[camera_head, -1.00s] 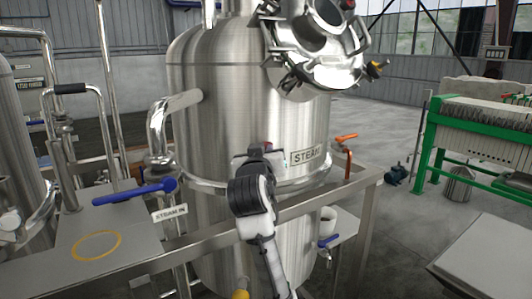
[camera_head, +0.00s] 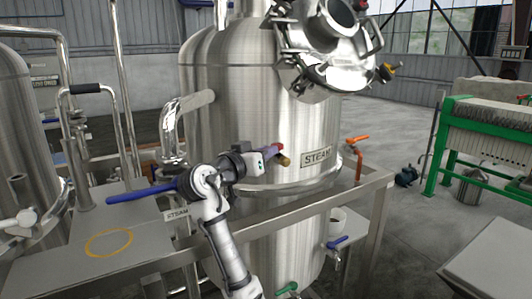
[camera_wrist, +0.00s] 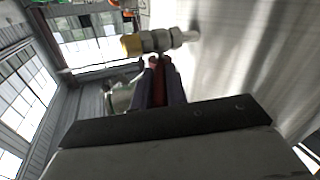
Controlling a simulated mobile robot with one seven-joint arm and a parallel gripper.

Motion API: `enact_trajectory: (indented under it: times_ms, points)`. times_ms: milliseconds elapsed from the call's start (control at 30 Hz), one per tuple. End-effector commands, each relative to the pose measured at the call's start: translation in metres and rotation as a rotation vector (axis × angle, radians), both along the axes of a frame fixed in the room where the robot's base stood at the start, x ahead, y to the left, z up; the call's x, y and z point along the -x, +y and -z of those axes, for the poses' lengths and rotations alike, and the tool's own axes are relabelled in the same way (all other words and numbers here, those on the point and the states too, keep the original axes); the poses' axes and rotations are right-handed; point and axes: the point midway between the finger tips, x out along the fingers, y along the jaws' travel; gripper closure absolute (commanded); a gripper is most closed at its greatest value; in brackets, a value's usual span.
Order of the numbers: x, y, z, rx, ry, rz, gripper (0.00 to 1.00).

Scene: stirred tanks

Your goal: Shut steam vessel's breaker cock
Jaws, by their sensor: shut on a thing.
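My gripper (camera_head: 270,151) is at the cock, reaching in from the left. In the wrist view my gripper (camera_wrist: 160,70) has its two dark fingers shut on the cock's red handle (camera_wrist: 158,82), just below the body. Much of the handle is hidden between the fingers.
A metal frame rail (camera_head: 330,205) runs in front of the vessel. A blue lever (camera_head: 142,194) is left of my arm, and an orange-handled valve (camera_head: 357,140) is at the right. A pipe elbow (camera_head: 170,130) stands left of the vessel.

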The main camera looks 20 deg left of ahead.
Motion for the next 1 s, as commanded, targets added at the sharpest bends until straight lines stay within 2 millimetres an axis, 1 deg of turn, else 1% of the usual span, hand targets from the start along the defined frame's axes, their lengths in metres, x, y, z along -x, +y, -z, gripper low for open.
enact_trajectory:
  times_ms: [267,300,467,700,800,867,967,1000]
  points:
    - [0.000,0.001,-0.001,0.000,-0.002,-0.001,1.00]
    - [0.000,0.000,-0.001,-0.001,-0.002,-0.002,0.84]
    - [0.000,0.000,-0.001,-0.001,-0.001,-0.001,0.64]
    - [0.000,0.000,0.000,0.000,-0.001,-0.001,0.64]
    - [0.003,0.001,0.000,0.000,-0.001,-0.001,0.64]
    - [0.008,0.003,0.001,0.001,-0.002,-0.003,0.64]
    - [0.023,0.008,0.002,-0.001,-0.003,-0.004,0.64]
    - [0.032,0.010,0.002,-0.002,-0.003,-0.005,0.64]
